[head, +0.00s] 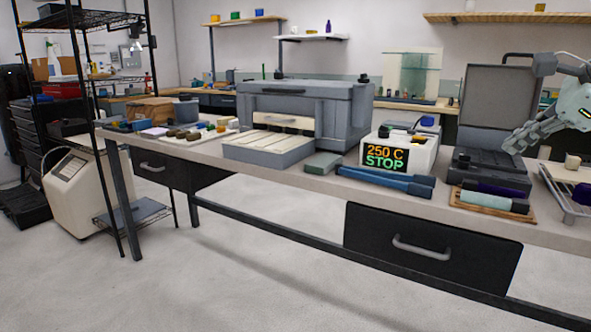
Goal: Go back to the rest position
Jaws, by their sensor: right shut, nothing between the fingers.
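My right gripper (516,142) comes in from the right edge, over the table in front of the open dark press-like box (497,92). Its fingers are shut and nothing shows between them. My left gripper is not in view. Two blue rods (388,180) lie on the table near its front edge, left of my right gripper. A pale green rod (490,201) and a dark purple rod (497,188) lie on a wooden board (459,202) below the gripper.
The long table (290,173) carries a grey oven-like box (318,108), a white unit with a display reading "250 C STOP" (384,158) and a wire rack (555,182) at the right. A black shelf rack (75,82) stands left. The floor in front is clear.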

